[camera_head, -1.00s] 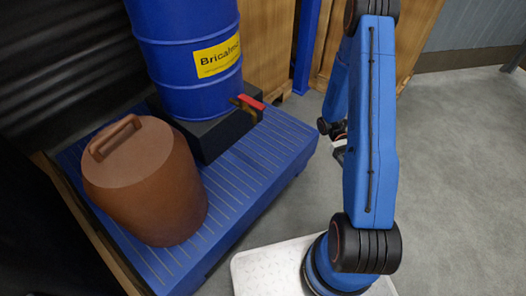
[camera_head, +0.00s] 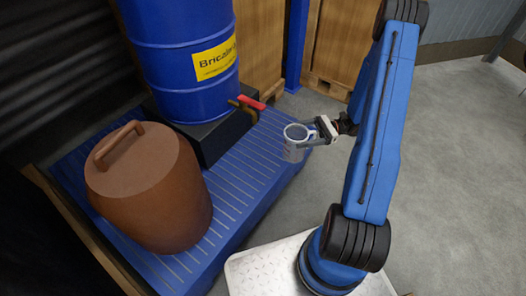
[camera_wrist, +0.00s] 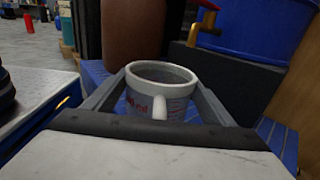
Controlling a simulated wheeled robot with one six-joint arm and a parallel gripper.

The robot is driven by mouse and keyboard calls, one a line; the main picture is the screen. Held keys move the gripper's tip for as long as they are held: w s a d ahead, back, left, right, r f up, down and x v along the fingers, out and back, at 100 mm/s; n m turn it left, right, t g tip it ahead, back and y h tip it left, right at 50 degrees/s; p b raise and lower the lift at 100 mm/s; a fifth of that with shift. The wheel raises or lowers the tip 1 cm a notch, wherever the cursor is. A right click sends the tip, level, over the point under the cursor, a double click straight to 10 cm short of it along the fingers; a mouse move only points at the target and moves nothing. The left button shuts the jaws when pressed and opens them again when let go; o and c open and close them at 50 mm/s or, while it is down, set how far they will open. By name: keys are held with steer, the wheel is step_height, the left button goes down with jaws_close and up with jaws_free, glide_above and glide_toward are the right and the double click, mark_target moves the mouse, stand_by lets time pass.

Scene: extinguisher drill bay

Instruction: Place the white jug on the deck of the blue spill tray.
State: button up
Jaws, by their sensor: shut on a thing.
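The white jug (camera_head: 295,142) is upright in my gripper (camera_head: 308,142), with a finger on each side of it. In the wrist view the jug (camera_wrist: 160,100) shows red marks and a handle facing the camera, between the two fingers of my gripper (camera_wrist: 160,92). The blue spill tray (camera_head: 240,180) has a slatted deck and lies on the floor at the left. In the head view the jug appears over the tray's right edge. I cannot tell its exact height above the deck.
A blue drum (camera_head: 185,60) with a yellow label stands on a black block (camera_head: 215,135) on the tray. Its tap (camera_head: 246,103) has a red handle. A large brown lidded container (camera_head: 150,190) fills the tray's near left. The slatted strip right of it is clear.

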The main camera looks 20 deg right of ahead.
mark_target(301, 128)
steer(key=w+t, duration=0.1)
steer(key=w+d+m+t, duration=0.1)
steer(key=w+m+t, duration=0.1)
steer(key=shift+w+d+r, duration=0.1)
steer(key=shift+w+d, duration=0.15)
steer(key=shift+w+a, duration=0.2)
steer(key=shift+a, duration=0.1)
steer(key=f+x, duration=0.4)
steer(key=x, duration=1.3)
steer(key=shift+w, duration=0.15)
steer(key=shift+f, duration=0.3)
steer(key=o, duration=1.6)
steer(key=shift+r, duration=0.1)
